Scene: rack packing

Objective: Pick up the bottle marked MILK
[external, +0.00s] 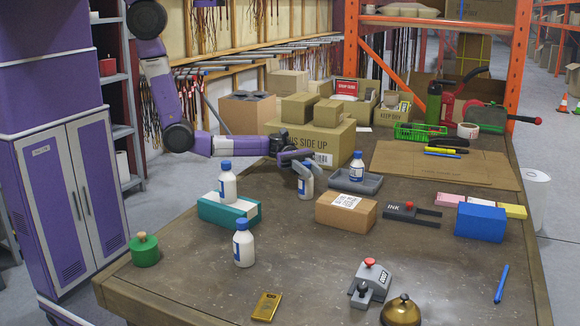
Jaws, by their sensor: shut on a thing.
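Several similar white bottles with blue caps and blue labels are on the workbench, and their lettering is too small to read. My gripper (303,167) is shut on one white bottle (305,188), near the middle of the bench; the fingers hide its top. The bottle looks upright, and I cannot tell whether it touches the bench. A second bottle (228,187) stands on a teal and white box to the left. A third bottle (243,249) stands on the bench in front. A fourth bottle (356,173) stands in a grey tray (371,184) to the right.
A cardboard box (346,216) with a white label sits right of the held bottle. Stacked cartons (325,142) stand behind my gripper.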

